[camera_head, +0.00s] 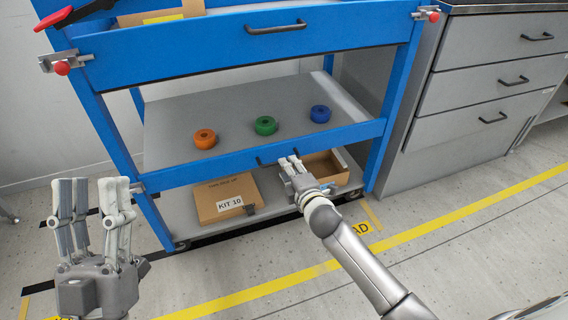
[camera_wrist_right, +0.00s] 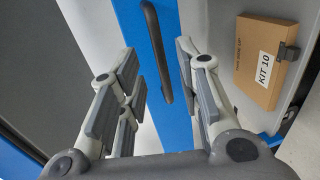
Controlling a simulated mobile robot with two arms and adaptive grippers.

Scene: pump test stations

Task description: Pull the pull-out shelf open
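The pull-out shelf (camera_head: 225,120) is a grey board with a blue front (camera_head: 215,168) in the blue rack, holding orange, green and blue rings. Its black bar handle (camera_wrist_right: 153,42) lies between the spread fingers of my right gripper (camera_wrist_right: 158,70) in the wrist view. In the head view my right gripper (camera_head: 290,163) is at the shelf's front and hides much of the handle. The right fingers are open; no contact with the handle is visible. My left gripper (camera_head: 92,190) is open, empty and upright at the lower left, apart from the rack.
A blue upper drawer (camera_head: 200,50) with a black handle sits above the shelf. The KIT 10 box (camera_head: 215,190) and an open carton (camera_head: 340,178) stand on the bottom deck. A grey drawer cabinet (camera_head: 450,100) is at right. Floor in front shows yellow tape.

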